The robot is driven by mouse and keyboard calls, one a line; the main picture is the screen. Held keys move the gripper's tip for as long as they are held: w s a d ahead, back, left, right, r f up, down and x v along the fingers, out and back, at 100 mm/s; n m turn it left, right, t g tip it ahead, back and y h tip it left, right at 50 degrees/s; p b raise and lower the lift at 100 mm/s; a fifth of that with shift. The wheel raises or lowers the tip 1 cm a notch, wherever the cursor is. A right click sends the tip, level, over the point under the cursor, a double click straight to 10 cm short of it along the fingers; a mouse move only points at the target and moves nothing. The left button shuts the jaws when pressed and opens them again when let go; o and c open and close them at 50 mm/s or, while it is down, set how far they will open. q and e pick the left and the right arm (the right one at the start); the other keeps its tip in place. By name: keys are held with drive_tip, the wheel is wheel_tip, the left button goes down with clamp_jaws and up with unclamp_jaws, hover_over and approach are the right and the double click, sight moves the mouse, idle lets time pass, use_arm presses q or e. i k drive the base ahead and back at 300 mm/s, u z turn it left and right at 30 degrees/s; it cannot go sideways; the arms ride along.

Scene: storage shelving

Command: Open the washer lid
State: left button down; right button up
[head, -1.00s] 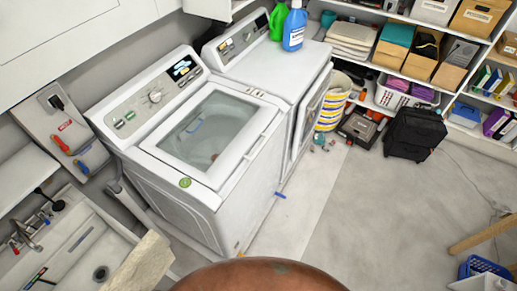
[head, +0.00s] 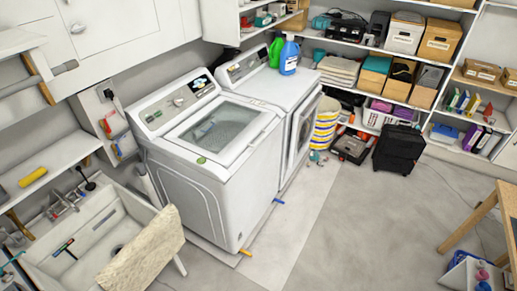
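The white top-load washer (head: 200,190) stands left of the middle in the head view, with its control panel at the back. Its lid (head: 217,131) has a glass window and lies closed on the top. The lid's front edge faces down and right. Neither of my grippers shows in the head view.
A white dryer (head: 275,95) stands right beside the washer, with a blue bottle (head: 290,54) and a green bottle (head: 276,50) on top. A sink (head: 85,240) is at lower left. A black suitcase (head: 398,149) stands by the shelves. The floor (head: 340,230) in front is clear.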

sight(227, 156)
drive_tip(key=u, duration=0.7)
drive_tip(key=i, duration=1.1)
drive_tip(key=z, duration=0.15)
